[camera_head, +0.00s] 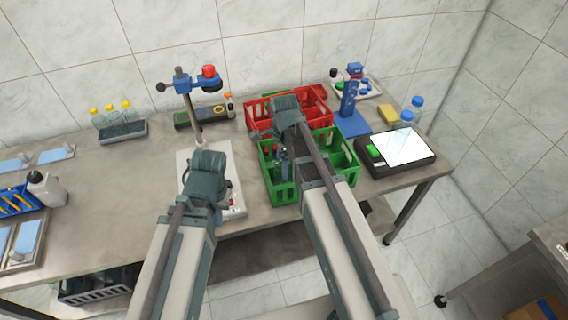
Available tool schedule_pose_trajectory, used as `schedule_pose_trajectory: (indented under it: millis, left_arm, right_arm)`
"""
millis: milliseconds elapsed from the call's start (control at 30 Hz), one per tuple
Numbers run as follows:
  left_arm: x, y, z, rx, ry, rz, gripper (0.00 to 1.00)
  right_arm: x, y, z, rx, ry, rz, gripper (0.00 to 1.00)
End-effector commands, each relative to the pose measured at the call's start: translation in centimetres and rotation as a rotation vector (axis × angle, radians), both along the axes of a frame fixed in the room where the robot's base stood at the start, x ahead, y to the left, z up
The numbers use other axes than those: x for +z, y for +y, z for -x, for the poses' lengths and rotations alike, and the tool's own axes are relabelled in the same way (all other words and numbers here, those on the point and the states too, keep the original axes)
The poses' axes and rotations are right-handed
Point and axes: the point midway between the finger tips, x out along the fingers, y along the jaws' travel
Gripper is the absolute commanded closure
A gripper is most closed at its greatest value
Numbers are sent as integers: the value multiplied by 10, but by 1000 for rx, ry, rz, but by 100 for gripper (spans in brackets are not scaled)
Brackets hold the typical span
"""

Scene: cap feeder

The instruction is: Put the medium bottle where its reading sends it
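Several bottles are in view, and I cannot tell which is the medium one. Clear bottles with yellow caps (114,116) stand upright in a grey rack at the back left.
A post with a red-topped blue head (208,76) rises behind my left wrist. A blue stand (350,112) and a yellow block (388,113) are at the right. A white black-capped bottle (46,190) stands at the left. The table's left-middle area is clear.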

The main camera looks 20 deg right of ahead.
Motion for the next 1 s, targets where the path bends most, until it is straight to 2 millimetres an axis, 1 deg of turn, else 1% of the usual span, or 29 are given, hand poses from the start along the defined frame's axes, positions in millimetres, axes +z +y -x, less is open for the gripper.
schedule_pose_trajectory:
  millis: [33,100,367,567,767,1000]
  left_arm:
    - [-1,0,0,0,0,0,100]
    - [-1,0,0,0,0,0,100]
    - [0,0,0,0,0,0,100]
    - [7,0,0,0,0,0,100]
    - [28,0,0,0,0,0,100]
    - [64,0,0,-1,0,0,100]
  right_arm:
    - [-1,0,0,0,0,0,13]
    - [-1,0,0,0,0,0,0]
    - [0,0,0,0,0,0,0]
    - [7,0,0,0,0,0,0]
    - [28,0,0,0,0,0,0]
    - [64,0,0,0,0,0,0]
